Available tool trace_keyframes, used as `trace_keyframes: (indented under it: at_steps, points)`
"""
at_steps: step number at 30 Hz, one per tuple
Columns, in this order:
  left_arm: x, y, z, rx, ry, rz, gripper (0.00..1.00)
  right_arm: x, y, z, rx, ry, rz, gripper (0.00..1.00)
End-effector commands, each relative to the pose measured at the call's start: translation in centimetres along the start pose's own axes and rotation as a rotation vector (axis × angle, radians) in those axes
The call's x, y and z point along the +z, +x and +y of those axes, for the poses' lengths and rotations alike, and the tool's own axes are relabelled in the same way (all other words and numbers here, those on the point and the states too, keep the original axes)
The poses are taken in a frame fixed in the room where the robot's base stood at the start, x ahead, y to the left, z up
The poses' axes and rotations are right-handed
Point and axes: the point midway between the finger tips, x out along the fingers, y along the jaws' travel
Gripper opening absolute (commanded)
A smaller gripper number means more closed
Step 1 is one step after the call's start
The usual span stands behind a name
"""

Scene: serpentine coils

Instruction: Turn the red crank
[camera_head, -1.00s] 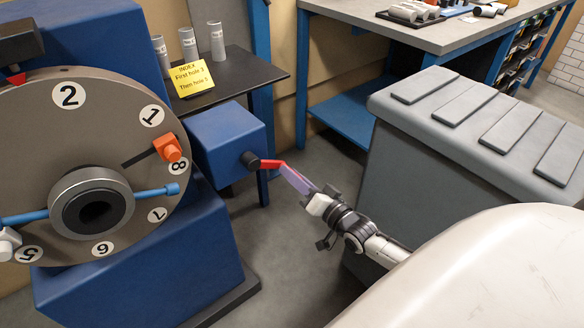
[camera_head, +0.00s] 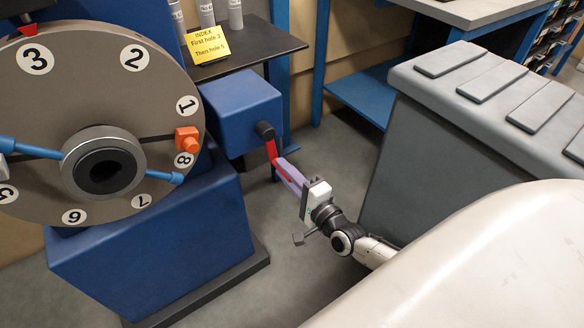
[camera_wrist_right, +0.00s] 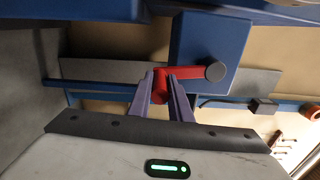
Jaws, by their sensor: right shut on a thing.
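The red crank (camera_head: 271,152) sticks out from the black shaft end on the blue box (camera_head: 240,112), to the right of the big numbered dial (camera_head: 75,100). Its arm slants down to the right. My right gripper (camera_head: 287,172) is shut on the crank's handle with its purple fingers. In the right wrist view the crank's red arm (camera_wrist_right: 195,78) runs from the shaft to between the fingers (camera_wrist_right: 163,95); the handle is mostly hidden. The dial's 3 (camera_head: 35,59) stands just below the red pointer (camera_head: 27,29). My left gripper is out of view.
A yellow sign (camera_head: 206,44) reads index, first hole 3, then hole 5. It stands on a dark shelf (camera_head: 255,42) with grey cylinders. A grey ribbed cabinet (camera_head: 425,150) is right of my arm. Grey floor (camera_head: 285,270) is open below the gripper.

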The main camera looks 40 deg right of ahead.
Motion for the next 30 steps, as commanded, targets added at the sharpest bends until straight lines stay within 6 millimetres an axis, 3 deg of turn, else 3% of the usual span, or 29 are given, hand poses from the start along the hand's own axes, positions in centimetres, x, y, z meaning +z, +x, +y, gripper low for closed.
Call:
trace_keyframes:
  at_steps: [9, 25, 26, 28, 30]
  points:
    - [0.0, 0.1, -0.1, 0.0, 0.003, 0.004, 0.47, 1.3, -0.1, 0.3, 0.004, 0.113, -0.004, 0.0]
    - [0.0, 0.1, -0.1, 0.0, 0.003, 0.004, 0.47, 1.5, -0.1, 0.3, 0.005, 0.131, -0.004, 0.0]
    - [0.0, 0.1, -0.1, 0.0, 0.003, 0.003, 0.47, 1.5, -0.1, 0.3, 0.004, 0.131, -0.004, 0.23]
    - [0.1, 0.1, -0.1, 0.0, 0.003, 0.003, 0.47, 1.5, -0.1, 0.3, 0.004, 0.131, -0.004, 0.35]
    - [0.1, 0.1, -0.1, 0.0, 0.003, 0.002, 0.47, 1.4, -0.1, 0.3, 0.003, 0.131, -0.003, 0.36]
